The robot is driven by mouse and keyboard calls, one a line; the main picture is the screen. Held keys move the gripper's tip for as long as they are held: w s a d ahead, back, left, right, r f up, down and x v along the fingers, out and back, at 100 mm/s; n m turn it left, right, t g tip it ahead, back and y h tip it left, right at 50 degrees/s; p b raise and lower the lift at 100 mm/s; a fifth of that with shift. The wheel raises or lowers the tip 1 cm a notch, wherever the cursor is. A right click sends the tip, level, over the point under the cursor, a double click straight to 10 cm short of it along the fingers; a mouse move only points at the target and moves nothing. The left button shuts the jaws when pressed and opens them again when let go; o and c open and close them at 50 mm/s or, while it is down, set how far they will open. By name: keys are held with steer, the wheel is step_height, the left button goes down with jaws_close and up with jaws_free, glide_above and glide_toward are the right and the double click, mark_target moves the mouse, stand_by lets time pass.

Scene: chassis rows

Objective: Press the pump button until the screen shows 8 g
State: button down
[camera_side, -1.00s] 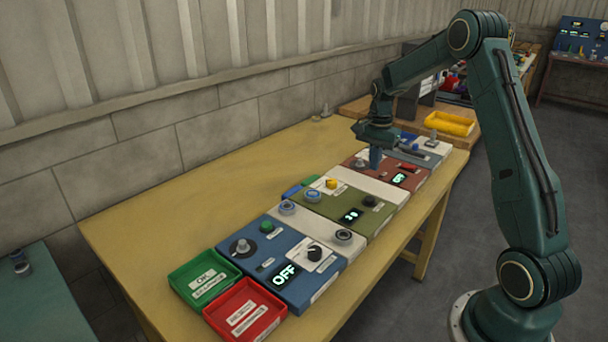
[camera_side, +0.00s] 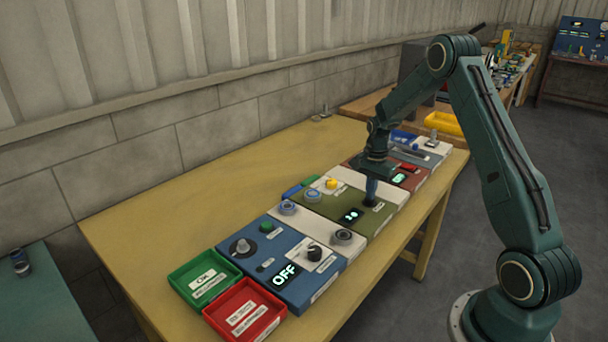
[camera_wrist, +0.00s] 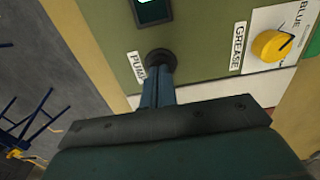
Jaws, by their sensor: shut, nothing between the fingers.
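The olive-green panel (camera_side: 335,207) lies in the row on the table and holds the small lit screen (camera_side: 351,216). Its digits are too small to read surely. In the wrist view the screen (camera_wrist: 153,9) is cut off by the top edge. The black round pump button (camera_wrist: 161,58) sits beside the label "PUMP" (camera_wrist: 137,67). My gripper (camera_side: 370,203) is shut and empty, pointing down at the button, its tips over it. In the wrist view the fingers (camera_wrist: 160,85) cover part of the button. I cannot tell whether they touch it.
A blue panel (camera_side: 295,250) with an "OFF" screen lies to the left, with green (camera_side: 200,280) and red (camera_side: 245,310) trays beyond. A red-brown panel (camera_side: 408,178) is behind. The table's back left is clear.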

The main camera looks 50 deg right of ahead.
steer(key=shift+s+f, duration=0.1)
steer(key=shift+f, duration=1.15)
step_height(320, 180, up, 15)
steer(key=shift+w, duration=0.25)
steer(key=shift+d, duration=0.1)
stand_by(0.6)
steer(key=shift+r, duration=0.75)
